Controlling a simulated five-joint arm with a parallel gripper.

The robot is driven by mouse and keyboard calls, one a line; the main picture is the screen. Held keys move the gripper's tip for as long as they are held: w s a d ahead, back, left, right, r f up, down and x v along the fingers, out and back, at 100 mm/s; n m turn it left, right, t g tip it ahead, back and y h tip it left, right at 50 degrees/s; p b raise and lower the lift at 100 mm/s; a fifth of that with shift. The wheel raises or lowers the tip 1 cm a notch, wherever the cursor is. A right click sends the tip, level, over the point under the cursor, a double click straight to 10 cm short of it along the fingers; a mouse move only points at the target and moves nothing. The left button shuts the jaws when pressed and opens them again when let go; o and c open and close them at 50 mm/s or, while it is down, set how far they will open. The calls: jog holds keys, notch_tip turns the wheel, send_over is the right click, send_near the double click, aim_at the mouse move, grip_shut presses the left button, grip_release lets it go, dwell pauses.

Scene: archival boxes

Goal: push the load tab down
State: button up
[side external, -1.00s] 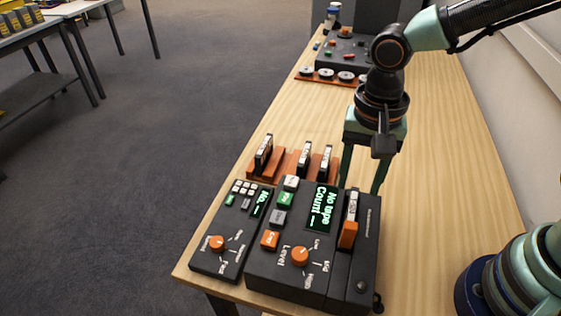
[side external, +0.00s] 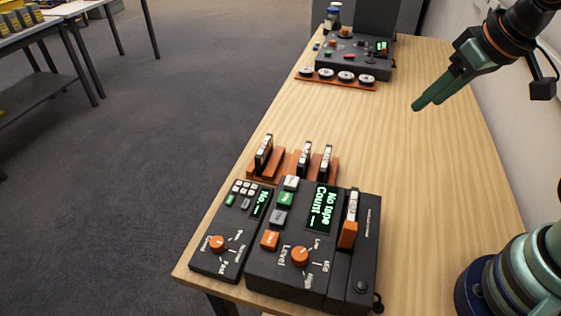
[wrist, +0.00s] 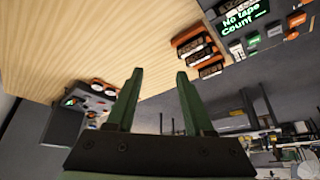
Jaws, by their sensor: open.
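The dark grey machine (side external: 282,293) stands at the table's near end, its screen (side external: 319,209) reading "No tape Count —". On its right part is a raised orange tab (side external: 348,234) below white labelled pieces (side external: 353,204); I take it for the load tab, but its lettering is too small to read. My gripper (side external: 426,105) is open and empty, high above the table's right side, well apart from the machine. In the wrist view my two fingers (wrist: 160,72) are spread with nothing between them, and the screen (wrist: 242,15) shows at upper right.
A smaller keypad unit (side external: 228,262) adjoins the machine on the left. Behind them an orange-brown rack (side external: 285,165) holds upright cartridges. Another machine (side external: 352,52) and a strip of round reels (side external: 336,82) stand at the far end. The table between is clear.

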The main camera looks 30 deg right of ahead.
jog(key=shift+d+r, duration=0.15)
jog(key=shift+d, duration=0.15)
jog(key=shift+c, duration=0.3)
